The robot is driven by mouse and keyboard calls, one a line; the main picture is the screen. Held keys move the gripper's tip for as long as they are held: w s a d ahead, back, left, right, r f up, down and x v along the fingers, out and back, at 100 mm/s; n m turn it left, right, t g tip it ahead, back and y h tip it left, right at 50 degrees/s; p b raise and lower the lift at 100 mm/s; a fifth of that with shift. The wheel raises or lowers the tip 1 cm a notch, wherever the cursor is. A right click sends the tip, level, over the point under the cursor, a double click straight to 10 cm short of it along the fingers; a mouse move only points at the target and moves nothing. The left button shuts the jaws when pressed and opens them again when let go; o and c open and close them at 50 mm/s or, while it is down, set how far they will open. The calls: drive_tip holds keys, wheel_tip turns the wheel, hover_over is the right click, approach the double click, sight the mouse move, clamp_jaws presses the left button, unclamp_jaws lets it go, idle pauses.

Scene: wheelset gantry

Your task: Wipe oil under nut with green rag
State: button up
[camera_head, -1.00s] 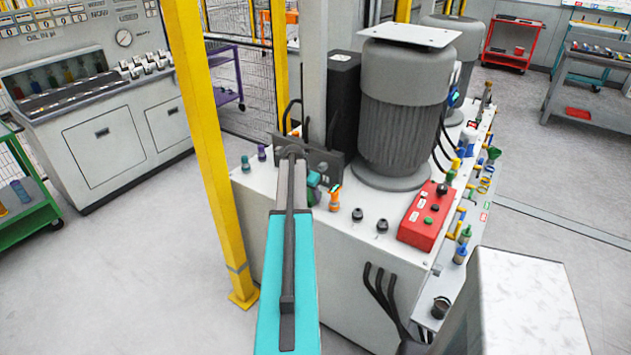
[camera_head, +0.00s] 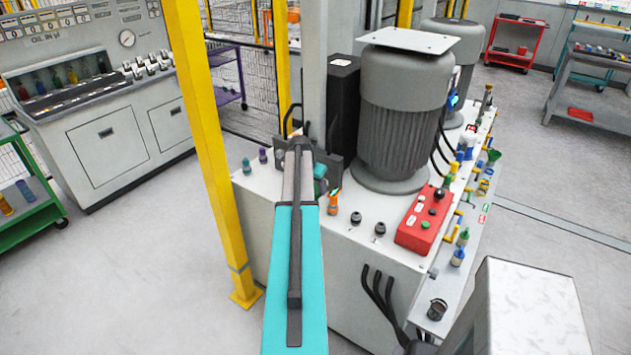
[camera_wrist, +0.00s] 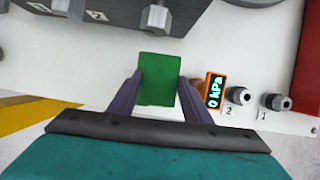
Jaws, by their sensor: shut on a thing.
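My gripper (camera_wrist: 156,92) is shut on a green rag (camera_wrist: 158,80), which hangs flat between the two purple fingers in the wrist view. The rag is over or just above the white top of the unit; I cannot tell whether it touches. A pale hex nut (camera_wrist: 155,17) sticks out from the dark block beyond the rag, and another fitting (camera_wrist: 65,5) is to its left. No oil shows under the nut. In the head view my arm reaches to the dark block (camera_head: 330,168), and my fingers cannot be made out there.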

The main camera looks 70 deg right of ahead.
drive_tip(key=shift+r+p, duration=0.3)
drive_tip(key=shift+r, duration=0.65)
drive_tip(key=shift+w, duration=0.1)
drive_tip(key=shift+w+a, duration=0.2)
drive_tip(key=w+a+r+m+g+b, duration=0.15)
drive_tip(key=w+a+b, duration=0.35)
drive_tip(key=w+a, duration=2.75)
drive_tip(key=w+a+r+m+b, duration=0.1)
drive_tip(key=a+r+m+b, duration=0.1)
drive_tip(key=a, duration=2)
drive_tip(key=a+r+m+b, duration=0.1)
drive_tip(key=a+b, duration=0.1)
drive_tip(key=a, duration=2)
drive_tip(key=shift+w+r+m+y, duration=0.35)
drive_tip(key=shift+w+y, duration=0.05)
drive_tip(key=shift+d, duration=0.15)
